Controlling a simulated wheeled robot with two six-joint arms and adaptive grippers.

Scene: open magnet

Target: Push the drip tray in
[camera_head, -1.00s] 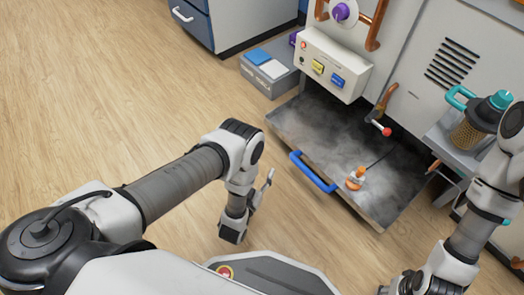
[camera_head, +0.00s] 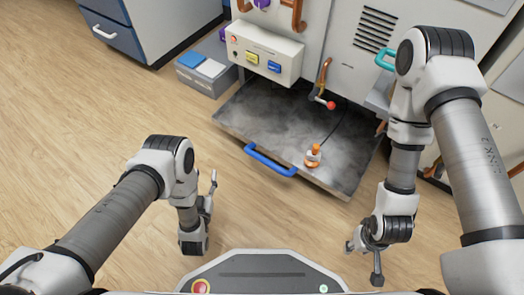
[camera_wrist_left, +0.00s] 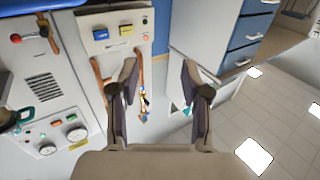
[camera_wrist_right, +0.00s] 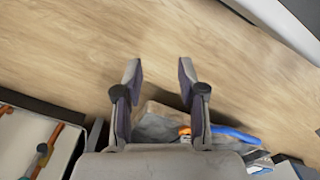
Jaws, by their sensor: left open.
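The drip tray (camera_head: 262,112) is a grey, smoke-stained slab sticking out from the machine's base, low over the floor. Its blue handle (camera_head: 268,162) runs along the front edge. In the right wrist view the tray (camera_wrist_right: 154,126) and handle (camera_wrist_right: 237,134) show partly behind the fingers. My left gripper (camera_head: 211,190) is open and empty, left of and nearer to me than the handle, apart from it. My right gripper (camera_head: 362,262) is open and empty, right of and nearer than the tray, not touching it; its open fingers show in the right wrist view (camera_wrist_right: 160,72).
An orange and white object (camera_head: 313,156) sits on the tray's front right part. A red-knobbed lever (camera_head: 325,101) hangs above the tray. A control box (camera_head: 264,52) overhangs its back left. A grey bin (camera_head: 207,68) stands left. The wooden floor before the tray is clear.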

